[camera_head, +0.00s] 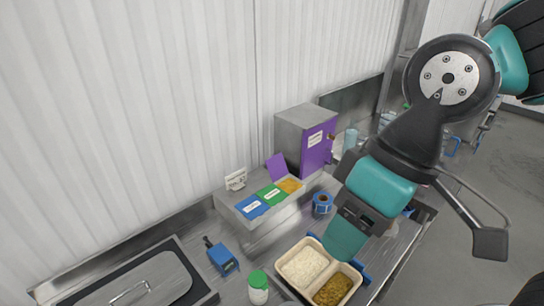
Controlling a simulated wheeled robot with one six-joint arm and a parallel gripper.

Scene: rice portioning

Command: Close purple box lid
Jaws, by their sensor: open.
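The purple lid (276,167) stands raised at the back of a low box row (237,218). Its compartment shows orange-yellow contents (290,186). Beside it, a green lid (271,195) and a blue lid (251,206) lie flat, each with a white label. The end of my arm with my gripper (345,243) reaches down from the right, over the food tray (292,287) and in front of the box row, apart from the purple lid. My gripper is open and I see nothing held in it; the fingers are not clear.
A grey cabinet with a purple door (318,147) stands right behind the purple lid. A tape roll (322,203), a blue device (222,259), a green-capped bottle (258,287) and a lidded pan (150,285) stand on the counter. A small sign (236,179) stands left of the lid.

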